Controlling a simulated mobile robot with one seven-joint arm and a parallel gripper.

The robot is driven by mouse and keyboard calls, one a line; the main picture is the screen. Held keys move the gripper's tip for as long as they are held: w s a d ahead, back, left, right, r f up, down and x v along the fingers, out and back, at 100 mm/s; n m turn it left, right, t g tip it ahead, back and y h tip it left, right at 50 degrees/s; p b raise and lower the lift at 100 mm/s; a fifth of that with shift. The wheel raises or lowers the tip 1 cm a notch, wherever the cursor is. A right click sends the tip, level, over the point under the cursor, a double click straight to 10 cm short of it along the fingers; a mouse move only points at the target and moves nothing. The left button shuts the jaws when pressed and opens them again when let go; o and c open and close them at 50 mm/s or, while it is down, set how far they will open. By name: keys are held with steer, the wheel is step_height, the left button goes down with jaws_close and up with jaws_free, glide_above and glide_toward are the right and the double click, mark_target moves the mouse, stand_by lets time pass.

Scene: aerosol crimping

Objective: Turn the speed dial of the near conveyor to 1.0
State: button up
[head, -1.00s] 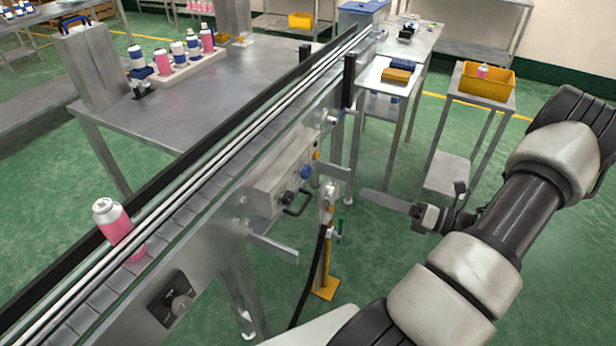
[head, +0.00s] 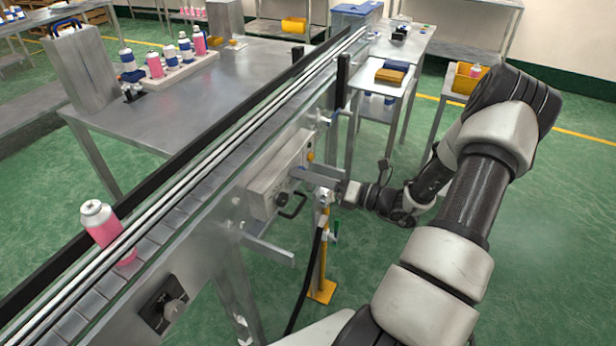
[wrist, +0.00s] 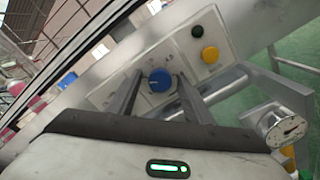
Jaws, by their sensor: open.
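The blue speed dial (wrist: 160,80) sits on a light panel on the near conveyor's side. Small marks are printed around it, too small to read. In the wrist view my gripper (wrist: 159,73) is open, with one finger on each side of the dial; I cannot tell whether they touch it. In the head view my gripper (head: 301,174) reaches in from the right at the grey control box (head: 268,182) on the near conveyor (head: 190,210) and hides the dial.
A yellow button (wrist: 210,55) and a black button (wrist: 197,31) sit close to the dial. A pressure gauge (wrist: 287,127) stands at the right of the wrist view. A pink can (head: 103,228) stands on the belt.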

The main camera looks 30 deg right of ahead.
steer(key=shift+c, duration=0.3)
steer(key=c, duration=1)
steer(key=shift+n, duration=0.3)
steer(key=n+b, duration=0.1)
steer(key=n, duration=1)
steer(key=shift+b, duration=0.35)
steer(key=shift+n, duration=0.3)
steer(key=o, duration=1.1)
steer(key=shift+c, duration=0.2)
